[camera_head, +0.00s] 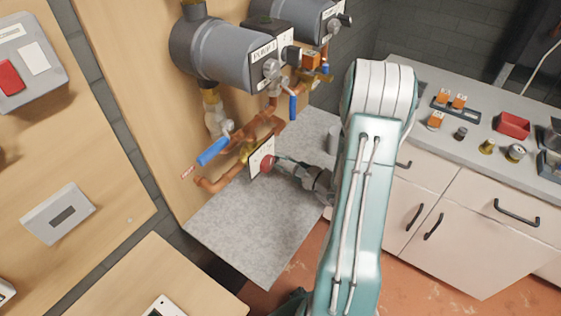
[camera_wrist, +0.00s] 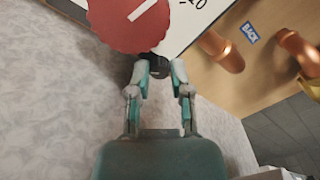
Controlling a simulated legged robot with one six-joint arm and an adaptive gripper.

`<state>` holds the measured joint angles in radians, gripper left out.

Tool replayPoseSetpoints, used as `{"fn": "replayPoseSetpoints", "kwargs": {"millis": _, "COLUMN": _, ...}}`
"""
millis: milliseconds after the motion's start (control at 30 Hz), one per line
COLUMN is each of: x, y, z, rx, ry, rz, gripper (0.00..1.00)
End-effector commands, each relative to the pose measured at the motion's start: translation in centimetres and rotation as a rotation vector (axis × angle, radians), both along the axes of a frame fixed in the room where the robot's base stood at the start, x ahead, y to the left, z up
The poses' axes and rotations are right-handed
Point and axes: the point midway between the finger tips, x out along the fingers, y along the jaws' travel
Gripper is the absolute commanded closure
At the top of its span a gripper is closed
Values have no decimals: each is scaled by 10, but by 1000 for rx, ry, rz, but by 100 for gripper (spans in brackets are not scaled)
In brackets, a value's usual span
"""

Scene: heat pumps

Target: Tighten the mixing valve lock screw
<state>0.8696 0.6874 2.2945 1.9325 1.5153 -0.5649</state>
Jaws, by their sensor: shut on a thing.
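The mixing valve's red knob (camera_head: 267,163) sits in front of a white dial plate (camera_head: 257,156) on the copper pipework. In the wrist view the red knob (camera_wrist: 128,20) has a white pointer line, and part of the white plate (camera_wrist: 190,25) shows behind it. A small black lock screw (camera_wrist: 151,64) lies just below the knob. My gripper (camera_wrist: 160,72) has its two fingertips at either side of this screw and is shut on it. In the head view my gripper (camera_head: 285,166) is at the knob, and the screw is hidden.
A blue-handled valve (camera_head: 213,151) and copper pipes (camera_head: 215,184) are close by to the left. Grey pumps (camera_head: 213,50) hang above. A grey slab (camera_head: 250,235) lies below. A counter (camera_head: 475,150) with small parts and a red bin (camera_head: 513,125) stands right.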

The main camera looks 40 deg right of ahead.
Motion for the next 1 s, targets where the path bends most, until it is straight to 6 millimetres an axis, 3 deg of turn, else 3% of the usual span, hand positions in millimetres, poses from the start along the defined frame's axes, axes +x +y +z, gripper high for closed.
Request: {"fn": "replayPoseSetpoints", "kwargs": {"millis": 1000, "x": 0, "y": 1, "z": -2, "rx": 476, "ry": 170, "rz": 0, "gripper": 100}}
